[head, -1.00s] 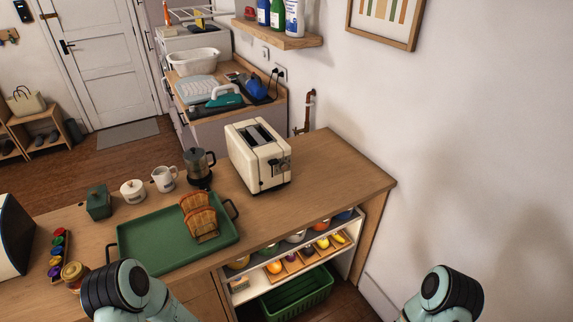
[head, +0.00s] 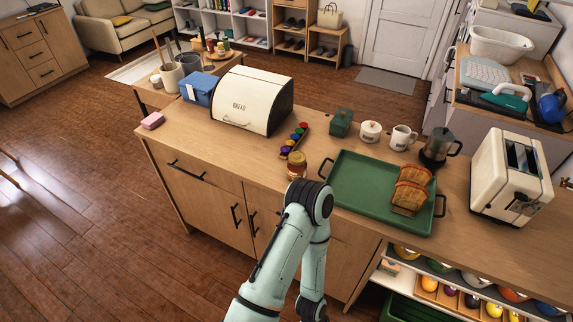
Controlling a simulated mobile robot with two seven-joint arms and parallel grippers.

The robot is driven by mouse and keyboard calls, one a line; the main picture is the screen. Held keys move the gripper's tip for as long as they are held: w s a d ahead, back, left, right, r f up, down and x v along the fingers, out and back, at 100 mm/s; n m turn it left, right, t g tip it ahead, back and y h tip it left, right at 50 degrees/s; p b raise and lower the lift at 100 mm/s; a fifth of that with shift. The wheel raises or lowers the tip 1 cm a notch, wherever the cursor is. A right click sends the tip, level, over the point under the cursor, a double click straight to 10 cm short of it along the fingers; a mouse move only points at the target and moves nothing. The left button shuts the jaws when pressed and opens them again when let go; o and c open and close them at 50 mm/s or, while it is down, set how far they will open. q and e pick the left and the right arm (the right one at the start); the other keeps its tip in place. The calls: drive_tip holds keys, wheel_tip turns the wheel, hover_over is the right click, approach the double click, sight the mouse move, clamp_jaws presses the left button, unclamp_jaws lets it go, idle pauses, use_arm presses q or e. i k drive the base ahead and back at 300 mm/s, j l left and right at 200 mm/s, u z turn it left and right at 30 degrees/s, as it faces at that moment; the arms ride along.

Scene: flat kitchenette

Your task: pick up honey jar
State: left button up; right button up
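The honey jar (head: 297,165) is a small amber jar with a brownish lid. It stands upright on the wooden counter (head: 262,160) near its front edge, left of the green tray (head: 350,190). My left arm's bent elbow shows just below and in front of the jar in the picture, apart from any clear grip on it. The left gripper is not visible. My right arm and gripper are out of view. Nothing is seen holding the jar.
A rack of coloured capsules (head: 295,138) lies behind the jar. A bread box (head: 253,100) stands to the left. A green canister (head: 341,123), white pot (head: 370,132) and toaster (head: 508,178) stand to the right. Counter left of the jar is clear.

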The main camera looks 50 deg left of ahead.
sight(296, 164)
drive_tip(key=u, duration=1.7)
